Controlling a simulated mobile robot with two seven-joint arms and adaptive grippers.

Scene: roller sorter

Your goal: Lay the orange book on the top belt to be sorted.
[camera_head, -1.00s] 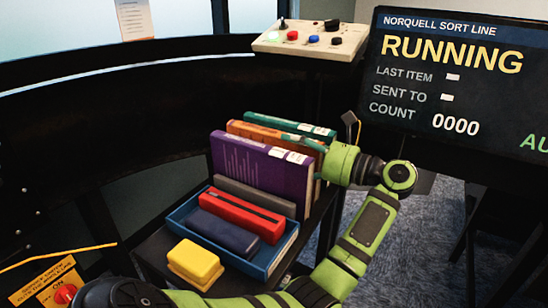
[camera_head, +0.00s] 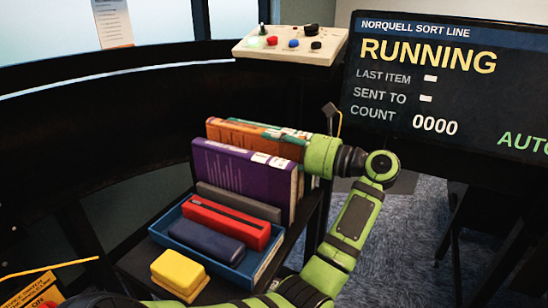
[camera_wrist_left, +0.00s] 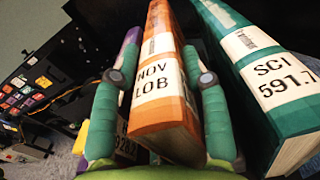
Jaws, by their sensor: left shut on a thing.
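The orange book (camera_head: 235,134) stands upright between a purple book (camera_head: 240,180) in front and a teal book (camera_head: 272,128) behind. Its top edge now covers most of the teal book in the head view. In the left wrist view the orange book (camera_wrist_left: 165,95), labelled NOV LOB, sits between the two green fingers of my left gripper (camera_wrist_left: 160,65), which is shut on its spine end. In the head view my left gripper (camera_head: 308,150) is at the right end of the books, its fingers partly hidden. My right gripper is not in view. I cannot make out the top belt.
A blue tray (camera_head: 228,275) with a red case and a dark blue case stands before the books. A yellow block (camera_head: 178,271) lies in front. A control panel (camera_head: 290,45) is behind, and a RUNNING screen (camera_head: 450,90) is at right.

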